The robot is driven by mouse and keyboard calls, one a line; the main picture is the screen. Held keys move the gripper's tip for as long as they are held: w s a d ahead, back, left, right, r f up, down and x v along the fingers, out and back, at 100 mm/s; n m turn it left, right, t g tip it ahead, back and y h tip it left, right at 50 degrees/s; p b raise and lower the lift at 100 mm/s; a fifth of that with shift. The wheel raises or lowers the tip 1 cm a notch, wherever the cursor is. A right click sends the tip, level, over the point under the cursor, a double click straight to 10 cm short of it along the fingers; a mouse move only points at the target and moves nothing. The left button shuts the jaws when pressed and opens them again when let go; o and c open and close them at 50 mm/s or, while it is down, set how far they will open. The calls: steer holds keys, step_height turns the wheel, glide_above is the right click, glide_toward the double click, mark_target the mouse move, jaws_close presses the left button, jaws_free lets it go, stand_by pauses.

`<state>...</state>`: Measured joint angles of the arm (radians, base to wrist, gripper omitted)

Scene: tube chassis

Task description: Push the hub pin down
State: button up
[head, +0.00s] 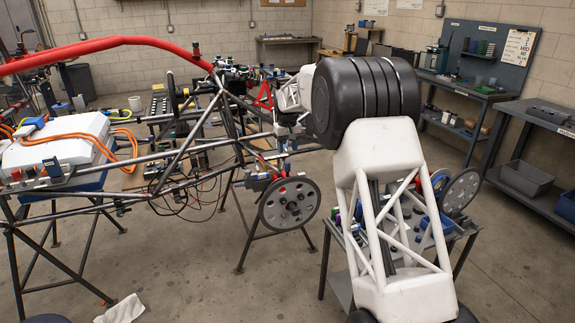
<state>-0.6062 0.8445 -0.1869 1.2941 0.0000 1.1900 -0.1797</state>
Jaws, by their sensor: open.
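A grey round hub disc (290,203) with holes is mounted upright at the near corner of the tube chassis (180,155). A small red part (282,191) shows near its centre. Blue and red parts sit just behind its upper left edge. I cannot make out for sure which small part is the hub pin. My gripper (287,150) hangs from the white wrist above the disc and the blue parts, pointing down. It is open, and its fingertips are small and partly lost against the parts behind. I cannot tell whether they touch anything.
My arm covers much of the right side. Behind it a cart (340,285) holds blue parts and another disc (460,190). A white box with orange cables (65,145) lies on the chassis at left. A red tube (110,43) arches above. Open floor lies below the disc.

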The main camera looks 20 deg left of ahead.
mark_target(288, 163)
stand_by(0.3)
steer(key=shift+f, duration=3.9)
jaws_close()
